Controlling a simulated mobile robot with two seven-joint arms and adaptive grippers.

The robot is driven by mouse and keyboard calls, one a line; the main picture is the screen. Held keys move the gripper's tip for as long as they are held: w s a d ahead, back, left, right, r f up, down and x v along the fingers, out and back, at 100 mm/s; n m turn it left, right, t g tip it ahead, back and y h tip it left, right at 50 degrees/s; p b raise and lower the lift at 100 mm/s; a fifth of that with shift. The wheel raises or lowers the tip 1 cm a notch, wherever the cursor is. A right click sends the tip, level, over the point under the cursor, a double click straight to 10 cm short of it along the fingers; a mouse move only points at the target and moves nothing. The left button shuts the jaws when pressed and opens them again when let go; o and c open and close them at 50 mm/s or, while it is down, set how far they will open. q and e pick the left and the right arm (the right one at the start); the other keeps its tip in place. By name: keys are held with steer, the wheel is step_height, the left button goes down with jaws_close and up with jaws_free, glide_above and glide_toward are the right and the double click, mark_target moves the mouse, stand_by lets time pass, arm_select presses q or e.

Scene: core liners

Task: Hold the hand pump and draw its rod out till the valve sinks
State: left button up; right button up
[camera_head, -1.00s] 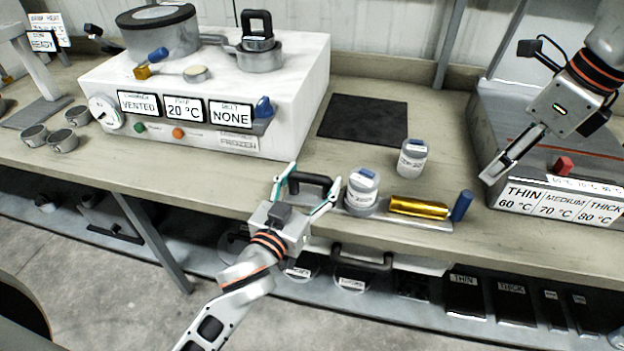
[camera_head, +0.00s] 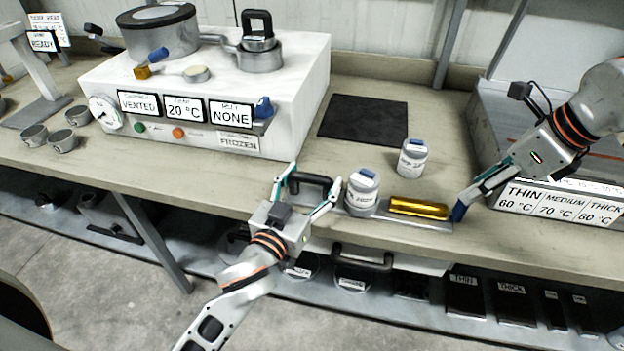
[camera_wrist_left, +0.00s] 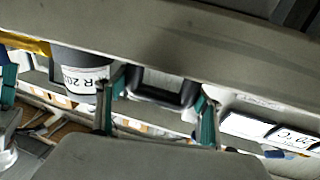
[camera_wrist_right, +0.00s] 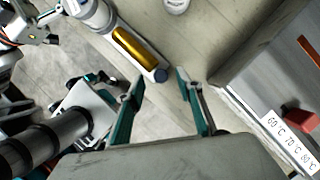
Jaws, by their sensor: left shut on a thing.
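The hand pump lies along the bench's front edge, with a black handle (camera_head: 312,180) at left and a yellow barrel (camera_head: 418,207). I cannot pick out the valve or the rod.
A dark mat (camera_head: 364,119) lies farther back. A white chamber box (camera_head: 300,90) is at left. A unit with temperature labels (camera_head: 560,202) is close to my right arm.

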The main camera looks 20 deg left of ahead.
steer(key=shift+x, duration=1.95)
steer(key=shift+c, duration=0.4)
jaws_close()
